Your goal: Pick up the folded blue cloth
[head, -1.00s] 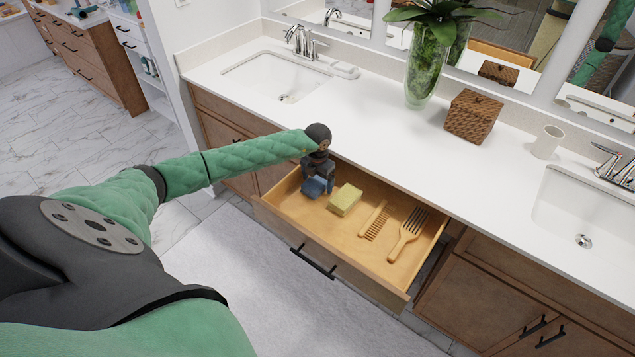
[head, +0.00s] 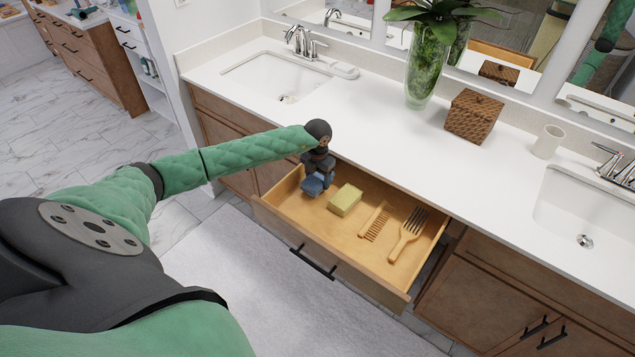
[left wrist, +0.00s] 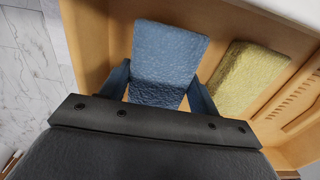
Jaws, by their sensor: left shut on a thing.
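The folded blue cloth (head: 312,187) is at the left end of the open drawer in the head view, partly hidden by my left gripper (head: 318,180). In the left wrist view the cloth (left wrist: 166,62) is between the two fingers of my left gripper (left wrist: 160,95), which are shut on its sides. I cannot tell whether the cloth touches the drawer floor. My right gripper is not in view.
The wooden drawer (head: 345,222) is pulled out below the white counter (head: 390,150). A yellow-green sponge (head: 345,200), a wooden comb (head: 375,221) and a wooden fork-shaped brush (head: 408,234) lie to the right of the cloth. A woven box (head: 473,116) stands on the counter.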

